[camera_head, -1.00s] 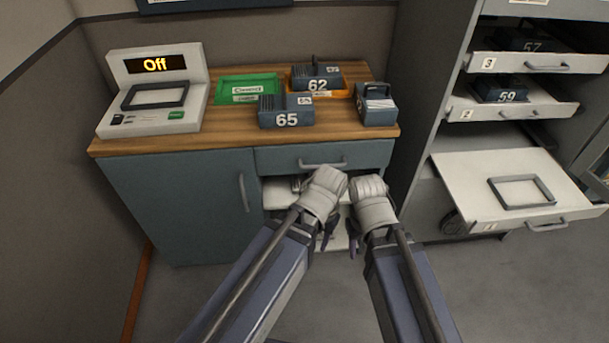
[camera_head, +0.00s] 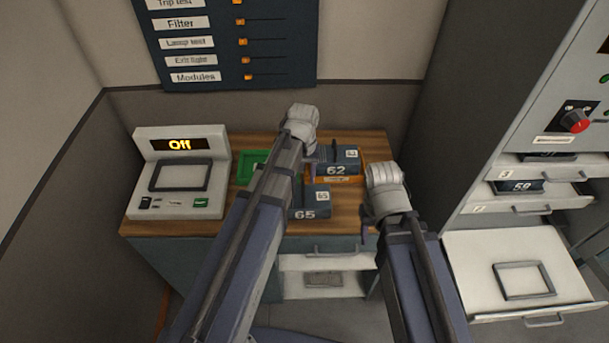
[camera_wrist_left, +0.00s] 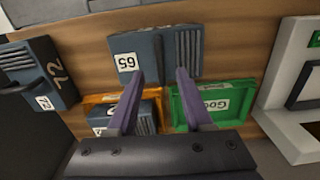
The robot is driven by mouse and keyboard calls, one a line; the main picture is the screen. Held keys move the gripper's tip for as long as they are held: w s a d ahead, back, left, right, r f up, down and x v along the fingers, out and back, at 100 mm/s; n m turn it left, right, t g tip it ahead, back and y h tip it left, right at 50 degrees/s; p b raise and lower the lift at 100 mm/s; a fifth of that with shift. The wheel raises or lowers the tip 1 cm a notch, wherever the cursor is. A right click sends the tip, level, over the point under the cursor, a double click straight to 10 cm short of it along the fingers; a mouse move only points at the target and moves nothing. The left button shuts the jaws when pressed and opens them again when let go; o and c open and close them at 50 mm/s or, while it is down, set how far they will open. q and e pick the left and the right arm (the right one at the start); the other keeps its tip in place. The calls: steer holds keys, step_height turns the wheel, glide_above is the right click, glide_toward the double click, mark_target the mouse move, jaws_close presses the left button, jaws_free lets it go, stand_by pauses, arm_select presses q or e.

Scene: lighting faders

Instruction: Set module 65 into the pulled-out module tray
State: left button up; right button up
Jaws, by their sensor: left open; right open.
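Module 65 (camera_head: 315,209) is a dark blue-grey block lying on the wooden counter; my left arm covers its left part in the head view. In the left wrist view, module 65 (camera_wrist_left: 155,52) shows its white number label and a ribbed part. My left gripper (camera_head: 311,165) is open and empty above the counter; in the wrist view its purple fingertips (camera_wrist_left: 160,77) appear over the module's edge, and contact cannot be told. My right gripper (camera_head: 369,233) is open and empty by the counter's front right. The pulled-out module tray (camera_head: 472,265) is white, with an empty grey rectangular frame.
Module 62 (camera_head: 336,170) sits in an orange tray (camera_wrist_left: 98,99) behind module 65. A green tray (camera_head: 249,160) is beside it. Module 72 (camera_wrist_left: 42,72) stands at the counter's side. A grey device reading "Off" (camera_head: 178,180) occupies the left end.

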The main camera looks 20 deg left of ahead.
mark_target(303, 187)
arm_select(q)
steer(key=shift+w+a+r, duration=0.5)
steer(key=shift+w+r, duration=0.1)
steer(key=shift+w, duration=0.15)
step_height(303, 187, down, 3)
steer(key=shift+r+b, duration=0.1)
steer(key=shift+b, duration=1.1)
steer(key=f+b, duration=0.3)
steer(key=s+f+b, duration=0.1)
steer(key=f+b, duration=0.1)
steer(key=shift+d, duration=0.4)
arm_select(e)
step_height(303, 187, down, 6)
steer(key=shift+w+f, duration=0.25)
steer(key=shift+w, duration=0.15)
arm_select(q)
jaws_close()
arm_select(e)
steer(key=shift+a, duration=0.1)
